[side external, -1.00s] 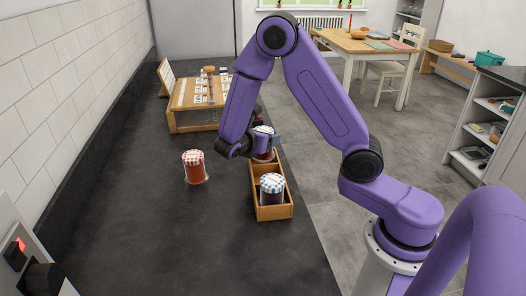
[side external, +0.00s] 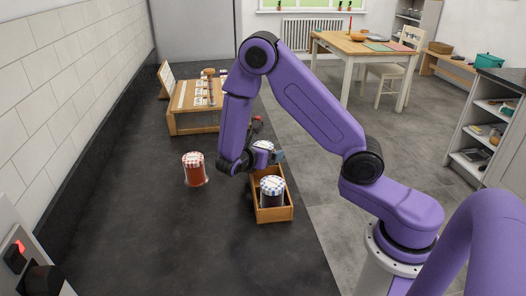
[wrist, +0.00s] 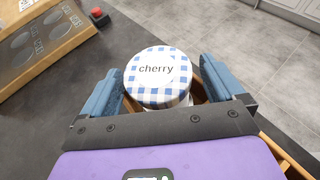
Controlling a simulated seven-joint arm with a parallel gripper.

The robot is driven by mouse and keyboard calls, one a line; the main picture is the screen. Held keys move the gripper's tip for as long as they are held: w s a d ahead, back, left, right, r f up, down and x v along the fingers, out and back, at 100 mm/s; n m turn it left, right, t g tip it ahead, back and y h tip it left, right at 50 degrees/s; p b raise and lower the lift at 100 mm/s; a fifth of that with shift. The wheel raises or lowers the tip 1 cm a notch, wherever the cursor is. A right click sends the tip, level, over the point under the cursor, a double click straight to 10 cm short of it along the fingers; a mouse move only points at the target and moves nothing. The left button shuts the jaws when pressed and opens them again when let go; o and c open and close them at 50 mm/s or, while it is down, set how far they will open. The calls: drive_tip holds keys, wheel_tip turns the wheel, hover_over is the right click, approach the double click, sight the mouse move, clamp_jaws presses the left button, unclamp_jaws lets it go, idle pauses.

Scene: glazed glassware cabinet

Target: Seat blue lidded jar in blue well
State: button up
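A jar with a blue-and-white checked lid marked "cherry" (wrist: 158,78) is between the two blue fingers of my gripper (wrist: 162,85) in the wrist view. The fingers are apart; a narrow gap shows right of the lid, and the left finger is very near its edge. Its lid (side external: 263,145) also shows beside my gripper (side external: 265,156) in the side view, at the far end of a wooden crate (side external: 275,218). Its lower body is hidden. A wooden stand (side external: 195,126) is farther back; its dark round openings show in the wrist view (wrist: 20,40), well colours unclear.
Another jar with a pale checked lid (side external: 272,187) stands in the crate's near part. A jar with a red checked lid (side external: 194,170) stands on the dark counter left of the crate. A red button (wrist: 97,13) is beside the stand.

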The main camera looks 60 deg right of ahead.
drive_tip(key=shift+r, duration=0.15)
drive_tip(key=shift+a+r, duration=0.15)
drive_tip(key=shift+a, duration=0.15)
drive_tip(key=v, duration=1.1)
drive_tip(key=shift+s+a, duration=0.15)
drive_tip(key=shift+s, duration=0.05)
drive_tip(key=s+a+r+m+y, duration=0.1)
drive_tip(key=s+y, duration=0.3)
drive_tip(key=s, duration=0.4)
drive_tip(key=s+a+r+m+g+y, duration=0.1)
drive_tip(key=s+m+y, duration=0.2)
drive_tip(key=s+y, duration=0.2)
drive_tip(key=s+a+r+m+y, duration=0.1)
drive_tip(key=s+a+m+y, duration=0.1)
drive_tip(key=s, duration=0.9)
drive_tip(key=m+y, duration=0.1)
drive_tip(key=y, duration=0.1)
drive_tip(key=shift+s+r+g+y, duration=0.3)
drive_tip(key=shift+s+r+g, duration=0.1)
